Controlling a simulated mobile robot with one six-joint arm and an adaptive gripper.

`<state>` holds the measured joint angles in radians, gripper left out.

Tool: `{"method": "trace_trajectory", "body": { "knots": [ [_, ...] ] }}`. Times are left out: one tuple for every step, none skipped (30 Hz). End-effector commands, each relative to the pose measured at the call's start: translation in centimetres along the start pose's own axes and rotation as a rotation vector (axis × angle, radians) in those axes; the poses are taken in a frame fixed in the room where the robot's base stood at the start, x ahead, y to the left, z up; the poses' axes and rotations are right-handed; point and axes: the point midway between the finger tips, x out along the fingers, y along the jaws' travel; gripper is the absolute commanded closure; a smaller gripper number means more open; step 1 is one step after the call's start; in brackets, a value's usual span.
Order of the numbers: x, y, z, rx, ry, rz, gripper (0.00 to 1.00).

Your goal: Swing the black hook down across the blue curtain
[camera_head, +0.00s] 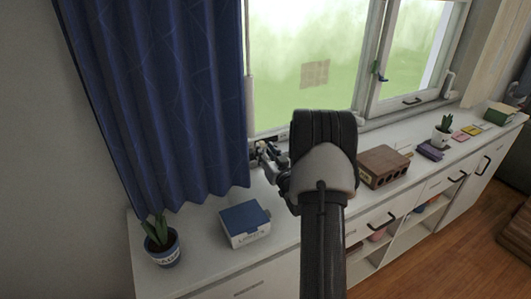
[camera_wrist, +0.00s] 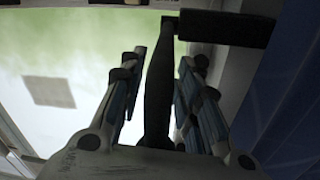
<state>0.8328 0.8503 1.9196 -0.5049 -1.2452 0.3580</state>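The blue curtain (camera_head: 165,100) hangs at the left of the window in the head view; its dark blue edge also shows at the right of the wrist view (camera_wrist: 292,115). The black hook (camera_wrist: 158,95) shows in the wrist view as an upright stem with a thick bar running right from its top. My gripper (camera_wrist: 162,62) has a finger on each side of the stem, with a visible gap on the left. In the head view my gripper (camera_head: 262,152) is low beside the curtain's right edge, and I cannot make out the hook there.
A white cabinet top (camera_head: 285,222) runs under the window (camera_head: 310,60). On it stand a potted plant (camera_head: 162,243), a blue-lidded box (camera_head: 244,223), a brown wooden box (camera_head: 384,166) and a second small plant (camera_head: 443,130). The wall at far left is bare.

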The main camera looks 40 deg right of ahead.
Motion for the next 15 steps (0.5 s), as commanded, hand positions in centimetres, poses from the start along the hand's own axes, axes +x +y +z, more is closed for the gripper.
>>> {"method": "trace_trajectory", "body": {
  "knots": [
    [0.0,0.0,0.0,0.0,0.001,0.0,0.69],
    [0.0,0.0,0.0,0.0,0.001,0.0,0.69],
    [0.0,0.0,0.0,0.0,0.001,0.0,0.69],
    [0.0,0.0,0.0,0.0,0.001,0.0,0.69],
    [0.0,0.0,0.0,0.0,0.001,0.0,0.69],
    [-0.1,0.0,-0.1,0.0,0.001,0.0,0.69],
    [-0.2,0.0,0.0,0.0,0.001,0.0,0.69],
    [-0.4,0.0,0.0,0.0,0.0,0.001,0.69],
    [-0.8,0.1,0.0,0.001,0.0,0.001,0.69],
    [-1.2,0.1,-0.1,0.001,0.001,0.002,0.69],
    [-1.6,0.1,-0.1,0.001,0.0,0.003,0.69],
    [-2.3,0.1,-0.1,0.001,0.0,0.003,0.69],
    [-3.0,0.1,-0.1,0.001,0.0,0.004,0.69],
    [-3.6,0.1,0.0,0.001,-0.001,0.003,0.69],
    [-4.5,0.1,-0.1,0.001,0.0,0.003,0.69]
  ]
}}
